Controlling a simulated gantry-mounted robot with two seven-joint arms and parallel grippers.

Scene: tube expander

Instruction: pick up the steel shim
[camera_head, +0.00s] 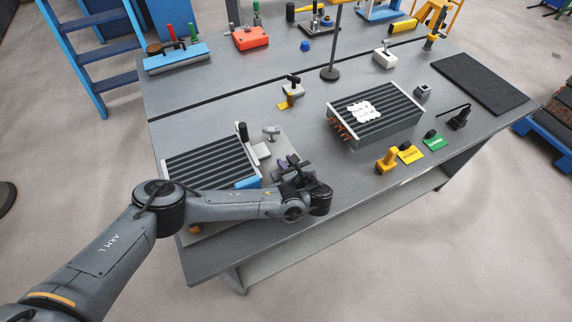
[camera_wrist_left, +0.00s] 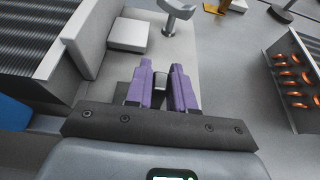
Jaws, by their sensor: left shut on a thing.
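My left gripper (camera_head: 288,163) is low over the right part of the fixture plate at the table's front. In the left wrist view its two purple fingers (camera_wrist_left: 162,70) are close together on a small grey piece, the steel shim (camera_wrist_left: 161,82). Only the shim's small upper part shows between the fingers; the rest is hidden. In the head view the shim is hidden by the gripper. I cannot tell whether it still touches the plate. My right gripper is not in view.
A finned core (camera_head: 205,162) lies left of the gripper, beside a light block (camera_wrist_left: 128,35) and a T-handled clamp (camera_head: 271,132). Another finned core with copper tube ends (camera_head: 400,110) stands to the right.

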